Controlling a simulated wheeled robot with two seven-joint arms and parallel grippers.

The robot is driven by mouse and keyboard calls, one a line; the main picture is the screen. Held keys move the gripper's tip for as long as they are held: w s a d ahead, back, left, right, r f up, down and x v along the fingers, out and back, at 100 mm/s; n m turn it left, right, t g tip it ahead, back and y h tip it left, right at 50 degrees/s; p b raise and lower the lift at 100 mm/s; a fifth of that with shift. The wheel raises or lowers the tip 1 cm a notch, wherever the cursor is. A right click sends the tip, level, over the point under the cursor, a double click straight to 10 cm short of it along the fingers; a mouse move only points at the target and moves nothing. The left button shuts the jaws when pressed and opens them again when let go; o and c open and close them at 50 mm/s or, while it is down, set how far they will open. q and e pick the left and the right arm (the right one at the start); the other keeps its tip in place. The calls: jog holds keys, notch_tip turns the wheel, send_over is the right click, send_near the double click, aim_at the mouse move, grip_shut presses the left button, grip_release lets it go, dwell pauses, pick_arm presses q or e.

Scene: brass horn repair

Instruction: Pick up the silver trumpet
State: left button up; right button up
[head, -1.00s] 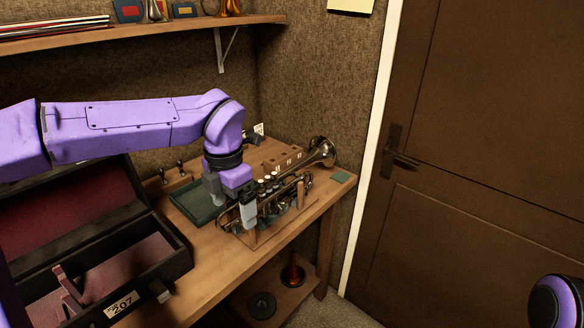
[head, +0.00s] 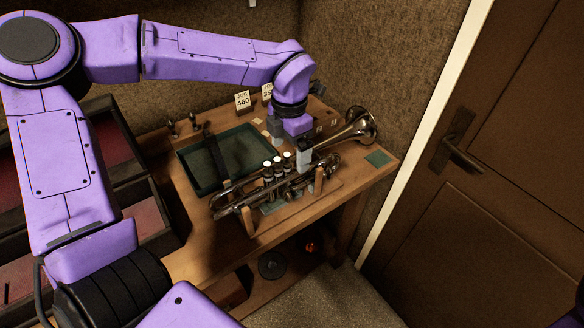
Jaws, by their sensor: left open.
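My left gripper (head: 290,146) points down, open and empty, just right of the valves. Its near finger overlaps the tubing between the valves and the bell in the picture; the far finger is over the bench behind. I cannot tell whether it touches the trumpet. My right gripper is not in view.
A dark green tray (head: 187,176) lies on the bench (head: 195,262) behind the trumpet. Number cards (head: 242,100) stand at the back. An open dark case (head: 140,190) is at the left. A green pad (head: 377,158) lies near the right corner. A door (head: 510,190) is at the right.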

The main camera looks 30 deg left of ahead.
aim_at(289, 160)
pick_arm(q)
notch_tip(289, 160, down, 5)
jog(key=shift+f+p, duration=0.2)
jog(key=shift+p, duration=0.55)
jog(key=shift+r, duration=0.1)
jog(key=c, duration=1.5)
